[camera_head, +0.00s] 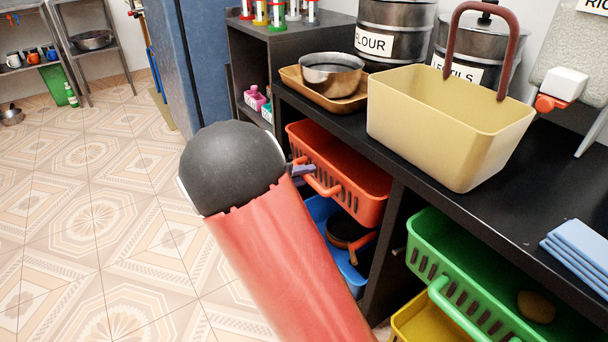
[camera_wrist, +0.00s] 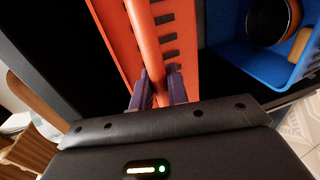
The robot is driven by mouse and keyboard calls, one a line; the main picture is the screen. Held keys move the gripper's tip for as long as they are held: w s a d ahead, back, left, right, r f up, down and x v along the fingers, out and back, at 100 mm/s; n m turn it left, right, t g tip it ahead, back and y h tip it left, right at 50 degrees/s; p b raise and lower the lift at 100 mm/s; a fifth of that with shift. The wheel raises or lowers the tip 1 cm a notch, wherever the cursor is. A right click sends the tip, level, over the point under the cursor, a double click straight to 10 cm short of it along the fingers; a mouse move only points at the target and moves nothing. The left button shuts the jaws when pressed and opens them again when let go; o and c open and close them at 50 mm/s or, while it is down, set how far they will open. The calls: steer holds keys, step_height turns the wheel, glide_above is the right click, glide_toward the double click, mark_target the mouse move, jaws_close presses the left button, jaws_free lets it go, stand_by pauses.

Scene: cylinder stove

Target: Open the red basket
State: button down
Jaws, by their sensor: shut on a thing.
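The red basket (camera_head: 362,186) is an orange-red slotted drawer in the upper left bay of the dark counter. It sticks out of the bay, and its inside shows from above. A round bar handle (camera_head: 322,186) runs along its front. My gripper (camera_head: 303,170) is at this handle, partly hidden behind my arm. In the wrist view my gripper (camera_wrist: 157,88) has its two purple fingers on either side of the red handle (camera_wrist: 147,45), shut on it. The slotted front of the red basket (camera_wrist: 180,35) lies just behind the handle.
A blue basket (camera_head: 320,209) with a dark round pan (camera_head: 345,231) sits below the red one. A green basket (camera_head: 450,268) sticks out at right, above a yellow one (camera_head: 405,325). A cream basket (camera_head: 440,125) stands on the counter.

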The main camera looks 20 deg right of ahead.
steer(key=shift+a, duration=0.15)
steer(key=f+v, duration=0.2)
steer(key=v, duration=0.8)
steer(key=f+v, duration=0.2)
steer(key=v, duration=0.9)
steer(key=shift+a+f, duration=0.15)
steer(key=shift+a, duration=0.4)
steer(key=shift+s, duration=0.15)
steer(key=c, duration=1.4)
jaws_free()
steer(key=v, duration=0.7)
steer(key=shift+a+p, duration=0.4)
steer(key=shift+p, duration=0.05)
steer(key=shift+s, duration=0.1)
